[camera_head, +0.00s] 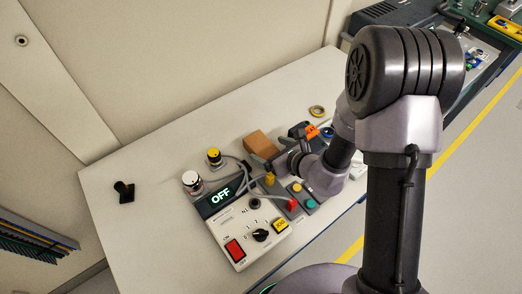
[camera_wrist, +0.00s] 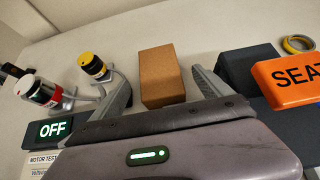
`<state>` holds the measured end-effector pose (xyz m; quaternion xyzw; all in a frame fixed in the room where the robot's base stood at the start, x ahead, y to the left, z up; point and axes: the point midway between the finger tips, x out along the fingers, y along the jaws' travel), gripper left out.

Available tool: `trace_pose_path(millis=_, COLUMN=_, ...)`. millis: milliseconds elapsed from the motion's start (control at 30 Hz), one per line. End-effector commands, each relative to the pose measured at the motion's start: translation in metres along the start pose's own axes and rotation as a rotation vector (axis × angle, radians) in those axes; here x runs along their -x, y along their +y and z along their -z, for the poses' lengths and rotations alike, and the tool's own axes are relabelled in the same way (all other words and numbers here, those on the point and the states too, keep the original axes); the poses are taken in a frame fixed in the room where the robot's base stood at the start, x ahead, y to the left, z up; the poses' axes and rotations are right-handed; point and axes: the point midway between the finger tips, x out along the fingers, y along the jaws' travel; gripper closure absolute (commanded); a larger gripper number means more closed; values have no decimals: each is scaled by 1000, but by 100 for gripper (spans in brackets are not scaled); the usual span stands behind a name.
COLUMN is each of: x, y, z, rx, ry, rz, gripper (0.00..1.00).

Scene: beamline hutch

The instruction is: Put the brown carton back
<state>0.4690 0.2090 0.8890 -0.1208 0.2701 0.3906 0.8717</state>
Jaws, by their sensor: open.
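The brown carton (camera_head: 261,144) lies on the light table, just beyond my gripper in the head view. In the wrist view the carton (camera_wrist: 161,77) stands between my two spread fingers, toward their tips. My gripper (camera_wrist: 158,85) is open, with a visible gap between the left finger and the carton and a smaller gap at the right finger. In the head view my gripper (camera_head: 264,166) is small and partly hidden by my own arm, so contact cannot be told there.
A control box with an OFF display (camera_head: 222,196) stands left of my gripper. A white-topped knob (camera_head: 192,181) and yellow-topped knob (camera_head: 214,156) stand near the carton. An orange sign (camera_wrist: 292,80) and yellow tape roll (camera_wrist: 298,44) are at right. The table's back left is mostly clear.

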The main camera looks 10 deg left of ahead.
Motion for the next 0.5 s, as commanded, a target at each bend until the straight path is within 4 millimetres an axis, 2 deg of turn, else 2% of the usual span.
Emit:
trace_pose_path(millis=67, x=-7, y=0, z=0, rx=2, ry=-1, rz=0, gripper=11)
trace_pose_path(millis=300, x=-52, y=2, z=-1, rx=2, ry=-1, rz=-1, gripper=11)
trace_pose_path(millis=500, x=-56, y=1, z=-3, rx=0, ry=-1, rz=0, gripper=11)
